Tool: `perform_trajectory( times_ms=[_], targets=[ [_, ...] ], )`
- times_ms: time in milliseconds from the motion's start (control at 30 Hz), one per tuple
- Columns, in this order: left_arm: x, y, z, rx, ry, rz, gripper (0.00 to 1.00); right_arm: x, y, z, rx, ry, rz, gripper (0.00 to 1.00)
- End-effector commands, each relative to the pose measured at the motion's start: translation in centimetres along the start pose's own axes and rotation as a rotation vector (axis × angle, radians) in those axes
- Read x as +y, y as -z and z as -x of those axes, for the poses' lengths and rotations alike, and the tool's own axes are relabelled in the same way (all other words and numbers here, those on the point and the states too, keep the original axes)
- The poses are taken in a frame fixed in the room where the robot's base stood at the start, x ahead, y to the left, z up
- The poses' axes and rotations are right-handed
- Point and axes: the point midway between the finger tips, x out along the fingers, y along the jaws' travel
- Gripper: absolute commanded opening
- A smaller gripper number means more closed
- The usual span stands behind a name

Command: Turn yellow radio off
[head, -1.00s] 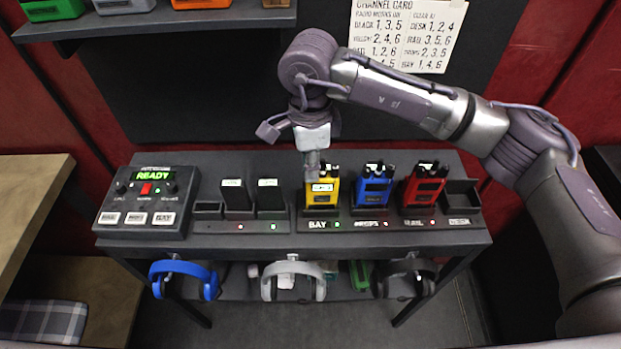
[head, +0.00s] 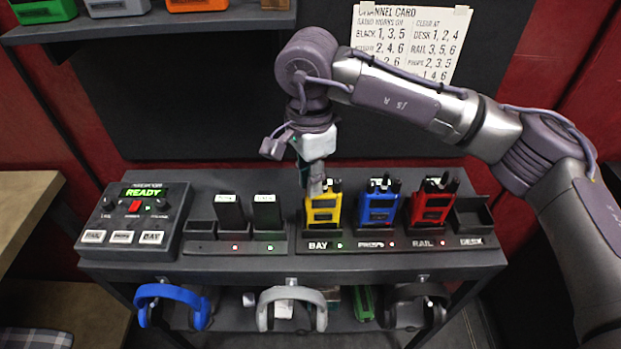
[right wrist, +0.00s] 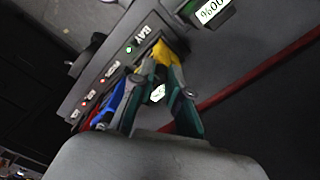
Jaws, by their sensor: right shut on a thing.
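The yellow radio (head: 323,211) stands upright in the cradle slot labelled BAY, with a green light beside the label. My right gripper (head: 316,188) comes down from above and is shut on the top of the yellow radio, hiding part of it. In the right wrist view, the green-sided fingers (right wrist: 162,85) close around the yellow radio (right wrist: 166,52), and a small pale lit patch shows between them. I cannot tell exactly which part is gripped. My left gripper is not in view.
The blue radio (head: 378,206) and red radio (head: 432,202) stand close by on the right, with an empty DESK slot (head: 472,214) beyond. Battery chargers (head: 232,230) and a control box (head: 135,218) reading READY are left. Headphones (head: 292,300) hang below the bench edge.

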Motion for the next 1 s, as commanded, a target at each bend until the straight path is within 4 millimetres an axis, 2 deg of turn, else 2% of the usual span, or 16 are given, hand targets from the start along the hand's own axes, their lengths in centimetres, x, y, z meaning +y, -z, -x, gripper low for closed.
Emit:
perform_trajectory(
  times_ms=[100, 133, 267, 300, 567, 667, 767, 1000],
  targets=[
    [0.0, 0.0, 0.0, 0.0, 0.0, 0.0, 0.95, 0.0, 0.0, 0.0, 0.0, 0.001, -0.001, 0.0],
    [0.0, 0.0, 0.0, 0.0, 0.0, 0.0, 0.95, 0.0, 0.0, 0.0, 0.0, 0.001, -0.001, 0.17],
    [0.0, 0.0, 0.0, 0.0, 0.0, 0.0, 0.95, 0.0, 0.0, 0.0, 0.0, 0.001, -0.001, 0.39],
    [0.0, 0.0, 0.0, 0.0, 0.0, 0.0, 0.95, 0.0, 0.0, 0.0, 0.0, 0.001, -0.001, 0.42],
    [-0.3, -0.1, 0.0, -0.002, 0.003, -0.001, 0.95, 0.0, 0.0, 0.1, 0.0, 0.001, -0.001, 0.42],
    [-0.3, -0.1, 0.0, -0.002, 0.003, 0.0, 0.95, -0.1, 0.0, 0.7, 0.001, 0.002, -0.001, 0.42],
    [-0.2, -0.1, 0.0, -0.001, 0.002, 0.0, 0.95, -0.1, 0.0, 2.1, 0.001, 0.005, -0.002, 0.42],
    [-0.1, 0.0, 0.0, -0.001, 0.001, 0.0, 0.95, -0.1, 0.0, 7.2, 0.001, 0.005, -0.002, 0.42]
  ],
)
